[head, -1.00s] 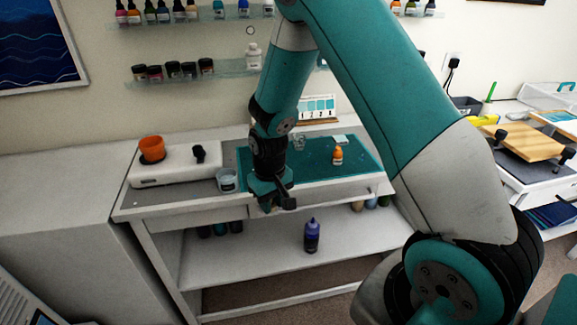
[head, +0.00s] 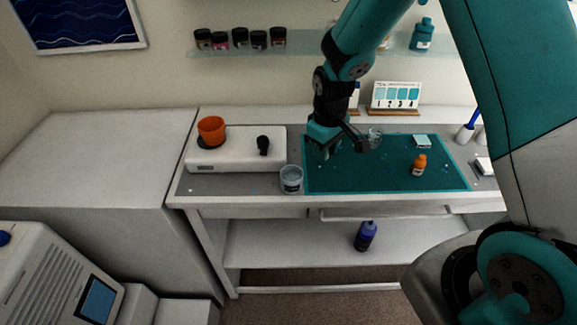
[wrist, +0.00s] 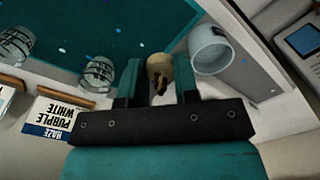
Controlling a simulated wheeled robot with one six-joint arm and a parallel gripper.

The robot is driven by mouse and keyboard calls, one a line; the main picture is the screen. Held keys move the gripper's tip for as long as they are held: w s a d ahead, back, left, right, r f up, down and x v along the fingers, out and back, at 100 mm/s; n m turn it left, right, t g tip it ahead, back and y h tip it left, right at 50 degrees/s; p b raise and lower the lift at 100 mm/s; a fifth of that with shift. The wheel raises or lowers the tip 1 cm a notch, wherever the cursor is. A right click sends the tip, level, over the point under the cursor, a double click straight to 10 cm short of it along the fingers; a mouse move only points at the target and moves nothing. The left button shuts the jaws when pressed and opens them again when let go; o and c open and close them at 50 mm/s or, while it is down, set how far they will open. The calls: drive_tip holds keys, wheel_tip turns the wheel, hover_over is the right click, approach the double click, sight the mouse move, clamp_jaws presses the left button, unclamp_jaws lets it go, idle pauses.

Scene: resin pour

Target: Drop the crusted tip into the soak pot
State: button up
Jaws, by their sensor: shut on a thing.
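The crusted tip (wrist: 159,68), a small tan piece with dark patches, sits between the two fingers of my gripper (wrist: 156,82) in the wrist view. The gripper is shut on it. In the head view my gripper (head: 325,150) is over the left end of the teal mat, and the tip cannot be made out there. A pale grey cup, seemingly the soak pot (head: 291,180), stands at the mat's left edge, left of and nearer than the gripper. It also shows in the wrist view (wrist: 210,50), right of the tip and apart from it.
The teal mat (head: 390,178) carries a small orange bottle (head: 418,165) and a clear glass cup (head: 375,137). A swatch card (head: 396,95) stands behind. A purple bottle (head: 365,236) is on the lower shelf.

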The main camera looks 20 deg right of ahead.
drive_tip(key=a+r+n+p, duration=0.3)
drive_tip(key=a+r+n, duration=0.3)
drive_tip(key=r, duration=0.1)
wheel_tip(320, 180, down, 6)
drive_tip(key=b, duration=0.5)
drive_tip(key=shift+w+n, duration=0.4)
drive_tip(key=shift+w, duration=0.05)
drive_tip(key=o, duration=1)
drive_tip(key=shift+c, duration=0.2)
drive_tip(key=shift+r, duration=0.1)
wheel_tip(320, 180, up, 17)
drive_tip(key=b, duration=0.2)
drive_tip(key=shift+r+b, duration=0.15)
drive_tip(key=shift+b, duration=0.25)
